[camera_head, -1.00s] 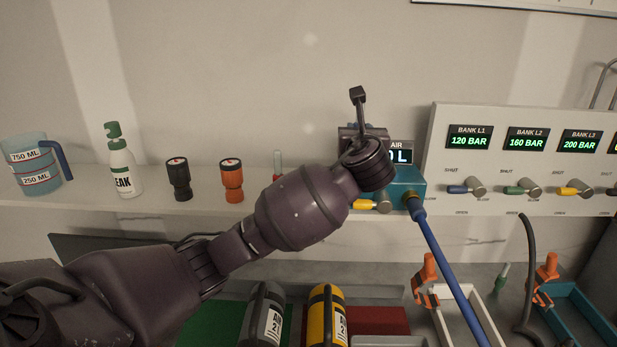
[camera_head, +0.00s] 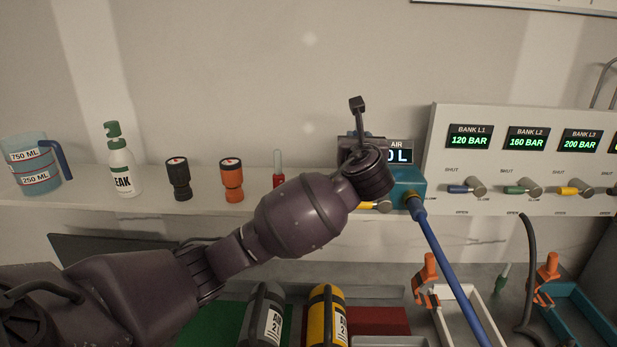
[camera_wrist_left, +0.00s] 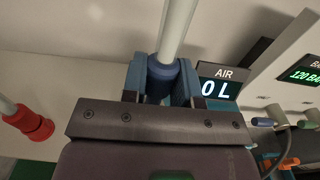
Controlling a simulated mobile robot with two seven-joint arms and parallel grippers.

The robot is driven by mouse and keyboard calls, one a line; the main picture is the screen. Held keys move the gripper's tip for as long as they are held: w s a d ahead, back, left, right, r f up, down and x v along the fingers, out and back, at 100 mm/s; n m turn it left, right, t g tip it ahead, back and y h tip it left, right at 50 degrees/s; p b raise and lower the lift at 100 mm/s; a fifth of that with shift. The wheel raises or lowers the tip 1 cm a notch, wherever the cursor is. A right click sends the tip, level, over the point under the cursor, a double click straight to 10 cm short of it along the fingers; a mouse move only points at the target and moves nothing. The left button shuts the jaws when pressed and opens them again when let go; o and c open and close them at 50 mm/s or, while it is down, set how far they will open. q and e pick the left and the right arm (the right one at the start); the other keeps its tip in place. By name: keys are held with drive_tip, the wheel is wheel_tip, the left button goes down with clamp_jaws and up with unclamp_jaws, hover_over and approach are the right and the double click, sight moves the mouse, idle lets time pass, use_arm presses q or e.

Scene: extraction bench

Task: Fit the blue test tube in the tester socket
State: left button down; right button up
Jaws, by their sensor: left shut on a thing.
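My left gripper (camera_wrist_left: 160,82) is shut on the blue test tube (camera_wrist_left: 161,74). In the left wrist view its blue base is between the fingers and its clear glass rises above. In the head view my wrist hides the fingers and the tube. The teal tester (camera_head: 408,185) stands on the shelf right behind my wrist, with its display (camera_head: 400,151) reading 0 L. The display also shows in the left wrist view (camera_wrist_left: 218,84), just right of the fingers. The socket is hidden, so I cannot tell whether the tube touches it. My right gripper is not in view.
A red test tube (camera_head: 278,180) stands on the shelf left of my wrist. Orange (camera_head: 231,182) and black (camera_head: 179,180) gauges, a bottle (camera_head: 123,170) and a jug (camera_head: 33,168) stand farther left. A blue hose (camera_head: 445,265) runs down from the tester. The bank panel (camera_head: 520,160) is on the right.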

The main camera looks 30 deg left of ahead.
use_arm(q)
drive_tip(key=shift+f+b, duration=0.35)
drive_tip(key=shift+f, duration=1.2)
use_arm(e)
drive_tip(key=shift+f, duration=0.35)
use_arm(q)
drive_tip(key=c, duration=0.8)
unclamp_jaws()
drive_tip(key=b+v, duration=0.1)
drive_tip(key=v, duration=1)
use_arm(e)
drive_tip(key=shift+w, duration=0.45)
use_arm(q)
drive_tip(key=shift+a, duration=0.1)
